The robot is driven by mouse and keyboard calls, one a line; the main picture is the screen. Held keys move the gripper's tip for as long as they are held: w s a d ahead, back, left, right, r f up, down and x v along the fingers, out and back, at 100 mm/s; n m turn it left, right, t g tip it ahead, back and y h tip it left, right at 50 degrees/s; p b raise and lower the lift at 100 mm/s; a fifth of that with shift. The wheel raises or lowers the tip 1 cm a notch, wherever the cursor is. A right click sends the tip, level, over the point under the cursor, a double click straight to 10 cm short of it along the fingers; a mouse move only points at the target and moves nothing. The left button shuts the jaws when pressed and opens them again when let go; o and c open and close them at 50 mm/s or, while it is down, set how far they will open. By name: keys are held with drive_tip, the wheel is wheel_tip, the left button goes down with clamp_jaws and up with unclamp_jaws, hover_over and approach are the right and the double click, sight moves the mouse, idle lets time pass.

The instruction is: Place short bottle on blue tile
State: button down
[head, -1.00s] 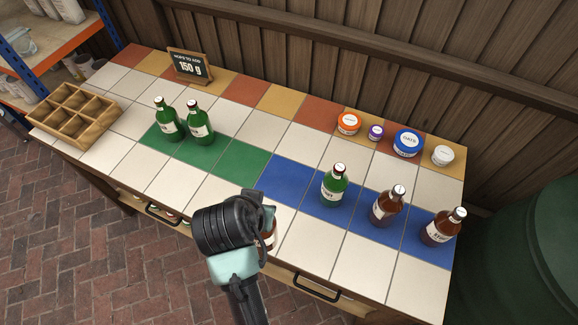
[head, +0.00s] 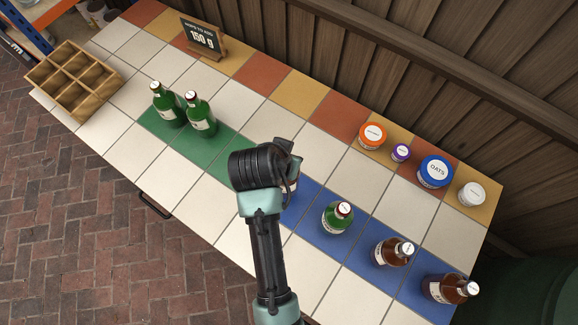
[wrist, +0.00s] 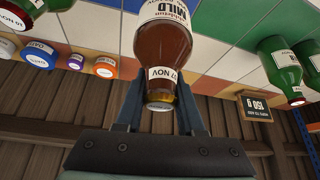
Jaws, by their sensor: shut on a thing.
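My gripper (wrist: 158,115) is shut on the neck of a brown bottle (wrist: 160,45) with a white label, which fills the upper middle of the wrist view. In the head view my wrist hides most of this bottle, over the left end of the blue tile row (head: 310,205). I cannot tell whether its base touches the tile. Farther right along the blue row stand a green bottle (head: 337,218) and two brown bottles, one (head: 390,252) beside it and one (head: 450,289) at the right end. Two green bottles, left (head: 168,106) and right (head: 201,116), stand on green tiles (head: 205,150).
Orange (head: 371,136), purple (head: 400,152), blue (head: 435,172) and white (head: 471,194) jars line the back right. A sign (head: 203,38) stands at the back, a wooden crate (head: 72,80) at far left. White tiles between the blue row and jars are clear.

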drive_tip(key=shift+f, duration=3)
drive_tip(key=c, duration=0.5)
unclamp_jaws()
drive_tip(key=shift+f, duration=0.1)
